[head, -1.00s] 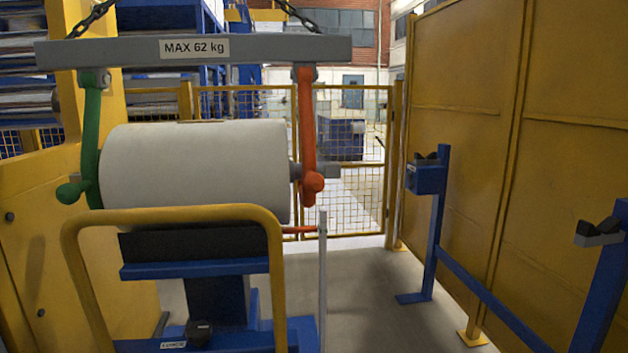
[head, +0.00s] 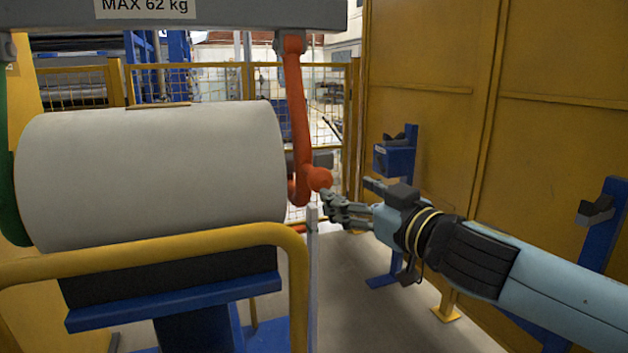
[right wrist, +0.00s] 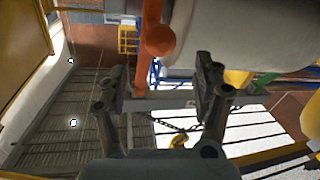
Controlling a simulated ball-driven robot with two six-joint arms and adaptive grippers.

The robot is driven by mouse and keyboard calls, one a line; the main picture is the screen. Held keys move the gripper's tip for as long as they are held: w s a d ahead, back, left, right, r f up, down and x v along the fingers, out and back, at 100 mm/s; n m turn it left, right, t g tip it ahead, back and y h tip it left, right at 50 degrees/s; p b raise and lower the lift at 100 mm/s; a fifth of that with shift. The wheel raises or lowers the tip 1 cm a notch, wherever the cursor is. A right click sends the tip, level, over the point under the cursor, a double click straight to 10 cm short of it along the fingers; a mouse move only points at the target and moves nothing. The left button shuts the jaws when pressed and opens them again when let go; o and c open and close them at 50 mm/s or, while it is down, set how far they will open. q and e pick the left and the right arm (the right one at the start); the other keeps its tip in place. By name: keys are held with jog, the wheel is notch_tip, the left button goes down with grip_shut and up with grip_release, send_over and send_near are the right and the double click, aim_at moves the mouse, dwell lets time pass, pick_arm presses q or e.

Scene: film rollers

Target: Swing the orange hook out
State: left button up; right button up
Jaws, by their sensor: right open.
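The orange hook (head: 298,110) hangs from the right end of the grey lifting beam (head: 235,14), its round knob (head: 319,178) low at the right end of the white roll (head: 155,170). My right gripper (head: 328,200) has its fingertips right by the knob, from the right; I cannot tell whether they touch it. In the right wrist view the orange hook (right wrist: 152,70) shows between and beyond the open fingers (right wrist: 170,85). The green hook (head: 14,190) is at the roll's left end, cut off by the picture edge. My left gripper is not in view.
A yellow handle rail (head: 180,243) and the blue roll stand (head: 175,300) are in front and below. A thin grey post (head: 312,275) stands under the knob. Blue posts (head: 400,160) and a yellow wall (head: 440,90) are at the right, with open floor between.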

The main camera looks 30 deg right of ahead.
aim_at(327, 183)
jog(key=w, duration=0.3)
jog(key=shift+w+r, duration=0.1)
jog(key=shift+r, duration=0.05)
jog(key=w+p, duration=0.1)
jog(key=w, duration=0.4)
jog(key=shift+w+d, duration=0.15)
jog(key=shift+w, duration=0.25)
jog(key=shift+w+f, duration=0.2)
jog(key=shift+w, duration=0.3)
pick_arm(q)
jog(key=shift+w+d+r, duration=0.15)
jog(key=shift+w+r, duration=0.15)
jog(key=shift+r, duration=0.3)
pick_arm(e)
jog(key=c, duration=0.5)
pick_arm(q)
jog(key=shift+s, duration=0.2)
pick_arm(e)
grip_shut()
